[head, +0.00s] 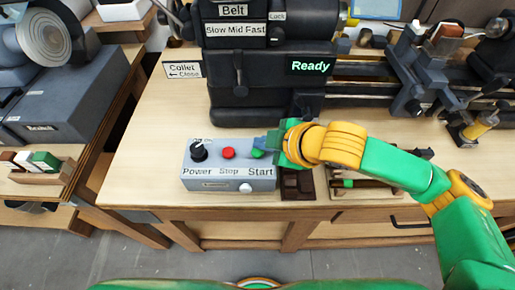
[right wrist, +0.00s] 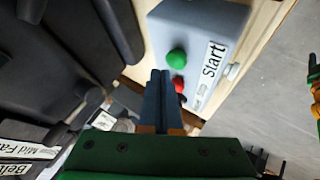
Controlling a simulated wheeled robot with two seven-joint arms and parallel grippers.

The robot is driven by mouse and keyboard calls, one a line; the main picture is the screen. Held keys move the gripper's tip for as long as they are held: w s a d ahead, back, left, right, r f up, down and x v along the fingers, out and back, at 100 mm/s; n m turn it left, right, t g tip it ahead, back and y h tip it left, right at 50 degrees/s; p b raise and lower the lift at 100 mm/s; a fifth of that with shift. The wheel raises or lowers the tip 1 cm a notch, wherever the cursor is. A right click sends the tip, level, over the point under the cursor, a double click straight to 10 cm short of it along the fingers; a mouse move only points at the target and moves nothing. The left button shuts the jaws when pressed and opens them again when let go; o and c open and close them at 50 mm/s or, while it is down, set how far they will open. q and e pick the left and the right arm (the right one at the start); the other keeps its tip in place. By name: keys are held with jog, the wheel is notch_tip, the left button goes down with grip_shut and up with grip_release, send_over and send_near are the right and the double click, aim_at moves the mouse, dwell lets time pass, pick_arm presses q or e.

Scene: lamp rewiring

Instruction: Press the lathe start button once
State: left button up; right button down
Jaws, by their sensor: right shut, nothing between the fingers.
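The grey control box (head: 225,183) stands near the front edge of the bench, with a black Power knob (head: 199,150), a red Stop button (head: 228,153) and a green Start button (head: 257,153). My right gripper (head: 262,145) comes in from the right, shut and empty, with its tips close to the Start button. In the right wrist view the shut fingers (right wrist: 157,85) point toward the box, and the green Start button (right wrist: 176,57) shows just beyond their tips with a small gap in the picture. I cannot tell whether they touch. The left gripper is out of view.
The dark lathe (head: 265,80) stands behind the box, with a lit "Ready" display (head: 311,67). A dark tray (head: 297,184) lies right of the box under my right arm. The bench left of the box (head: 150,150) is clear.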

jog(key=shift+f, duration=0.3)
